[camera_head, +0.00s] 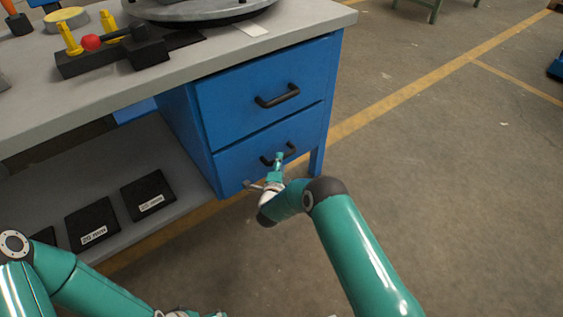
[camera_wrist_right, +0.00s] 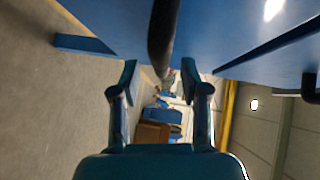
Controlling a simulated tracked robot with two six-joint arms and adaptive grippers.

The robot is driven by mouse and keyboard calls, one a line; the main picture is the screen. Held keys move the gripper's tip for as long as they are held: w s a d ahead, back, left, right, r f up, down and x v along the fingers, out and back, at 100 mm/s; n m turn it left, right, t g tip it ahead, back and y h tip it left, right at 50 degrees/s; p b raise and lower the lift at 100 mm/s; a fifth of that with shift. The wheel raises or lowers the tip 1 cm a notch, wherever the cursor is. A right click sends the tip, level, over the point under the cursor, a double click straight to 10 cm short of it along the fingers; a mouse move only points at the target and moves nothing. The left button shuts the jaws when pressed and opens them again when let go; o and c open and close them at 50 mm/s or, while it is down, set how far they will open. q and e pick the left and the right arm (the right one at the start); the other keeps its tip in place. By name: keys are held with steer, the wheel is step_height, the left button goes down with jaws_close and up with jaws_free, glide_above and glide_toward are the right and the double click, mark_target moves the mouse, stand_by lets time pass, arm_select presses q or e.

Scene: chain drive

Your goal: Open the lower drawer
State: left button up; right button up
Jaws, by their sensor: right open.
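The lower drawer (camera_head: 237,167) is a blue front below the upper drawer in the bench's cabinet, and it looks flush with it. Its black bar handle (camera_head: 290,150) is partly hidden by my right gripper (camera_head: 278,160), which is at the handle. In the right wrist view the dark handle bar (camera_wrist_right: 163,40) comes down from the top edge towards the gap between the open fingers of my right gripper (camera_wrist_right: 162,85). I cannot tell whether they touch it.
The upper drawer (camera_head: 262,90) has its own black handle (camera_head: 277,96). The grey worktop (camera_head: 210,65) above carries a black fixture (camera_head: 110,57) with yellow pegs and a red ball. Black labelled mats (camera_head: 95,222) lie on the low shelf.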

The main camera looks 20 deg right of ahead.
steer(key=shift+b+x, duration=0.4)
steer(key=shift+x, duration=1.3)
jaws_close()
steer(key=shift+s, duration=0.1)
